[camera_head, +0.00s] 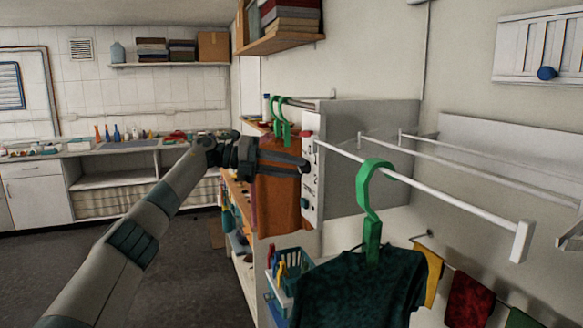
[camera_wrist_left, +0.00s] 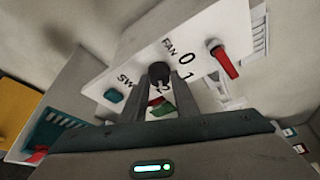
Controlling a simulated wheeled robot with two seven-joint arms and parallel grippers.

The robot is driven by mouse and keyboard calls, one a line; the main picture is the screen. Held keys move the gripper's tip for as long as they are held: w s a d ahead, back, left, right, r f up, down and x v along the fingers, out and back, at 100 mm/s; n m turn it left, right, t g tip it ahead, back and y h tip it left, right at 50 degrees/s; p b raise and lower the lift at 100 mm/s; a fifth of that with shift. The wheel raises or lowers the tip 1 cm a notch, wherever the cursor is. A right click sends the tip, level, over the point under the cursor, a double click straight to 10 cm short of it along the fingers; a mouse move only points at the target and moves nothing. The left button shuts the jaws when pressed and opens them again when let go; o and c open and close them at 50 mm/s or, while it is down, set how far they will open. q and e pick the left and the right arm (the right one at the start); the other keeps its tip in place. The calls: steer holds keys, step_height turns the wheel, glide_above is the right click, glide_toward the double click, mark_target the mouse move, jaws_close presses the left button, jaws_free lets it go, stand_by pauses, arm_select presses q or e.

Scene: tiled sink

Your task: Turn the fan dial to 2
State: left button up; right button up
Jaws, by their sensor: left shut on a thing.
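The fan dial is a dark round knob (camera_wrist_left: 158,72) on a white panel (camera_wrist_left: 205,28) in the left wrist view. "FAN" and the numbers 0 and 1 are printed beside it; the 2 is partly covered. In the wrist view the gripper (camera_wrist_left: 159,88) is shut on the dial, one finger on each side. I cannot tell which number the dial points to. My right gripper is in neither view.
A red lever (camera_wrist_left: 225,62) and a teal button (camera_wrist_left: 113,95) are on the same panel. White rails (camera_head: 430,185) jut out to the right, with a dark shirt (camera_head: 350,290) on a green hanger (camera_head: 367,205). A shelf unit (camera_head: 235,220) stands left of the panel.

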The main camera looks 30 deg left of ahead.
arm_select(q)
steer(key=shift+d+f+m, duration=0.1)
steer(key=shift+m, duration=0.3)
steer(key=o, duration=1)
steer(key=shift+o, duration=0.2)
steer(key=shift+b+v, duration=0.3)
steer(key=shift+v, duration=0.45)
steer(key=b+v, duration=0.2)
steer(key=v, duration=1.4)
steer(key=shift+r, duration=0.2)
steer(key=shift+d, duration=0.15)
